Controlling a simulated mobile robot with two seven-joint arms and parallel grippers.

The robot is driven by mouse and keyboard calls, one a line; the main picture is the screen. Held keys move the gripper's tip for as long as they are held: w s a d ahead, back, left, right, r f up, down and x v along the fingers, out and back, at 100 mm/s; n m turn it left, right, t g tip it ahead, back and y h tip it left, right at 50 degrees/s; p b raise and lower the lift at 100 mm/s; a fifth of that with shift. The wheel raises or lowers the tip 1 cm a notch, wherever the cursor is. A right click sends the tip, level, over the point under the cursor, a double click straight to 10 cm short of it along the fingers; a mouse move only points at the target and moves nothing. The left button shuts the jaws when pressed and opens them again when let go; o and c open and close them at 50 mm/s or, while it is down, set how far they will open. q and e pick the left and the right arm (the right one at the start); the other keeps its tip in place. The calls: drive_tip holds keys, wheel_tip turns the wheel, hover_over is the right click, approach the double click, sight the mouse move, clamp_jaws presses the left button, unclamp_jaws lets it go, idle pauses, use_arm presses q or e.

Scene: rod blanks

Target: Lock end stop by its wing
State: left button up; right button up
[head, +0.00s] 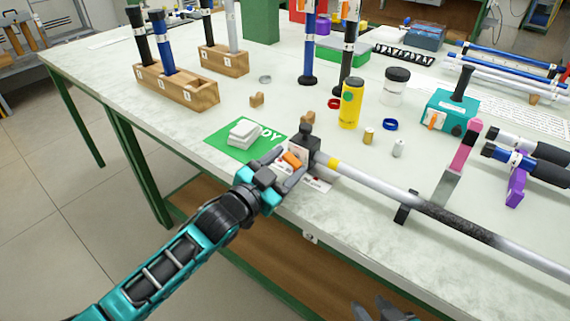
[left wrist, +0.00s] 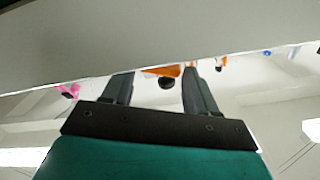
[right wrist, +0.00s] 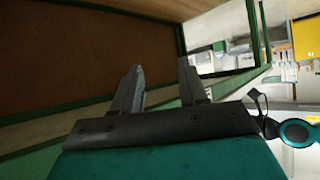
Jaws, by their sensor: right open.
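The end stop (head: 304,148) is a dark block with a round black knob on top, at the near edge of the bench, at the left end of a long rod (head: 400,195). Its orange wing (head: 291,159) points toward my left gripper (head: 283,170). The left gripper's fingers are apart, one on each side of the wing. In the left wrist view an orange piece (left wrist: 172,71) shows between the fingertips, closer to the right finger; contact cannot be told. My right gripper (right wrist: 158,75) is open and empty, below the bench edge; its tips just show at the bottom of the head view.
A metal bracket with a pink top (head: 466,145) stands by the rod. A yellow bottle (head: 351,105), small rings and a teal box (head: 449,112) stand behind. Wooden racks (head: 190,92) hold upright rods.

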use_arm(q)
drive_tip(key=shift+o, duration=1.2)
drive_tip(key=shift+s, duration=0.1)
drive_tip(key=shift+s+a, duration=0.3)
drive_tip(key=p+v, duration=0.1)
drive_tip(key=v, duration=1.1)
drive_tip(key=shift+p, duration=0.3)
drive_tip(key=shift+c, duration=0.3)
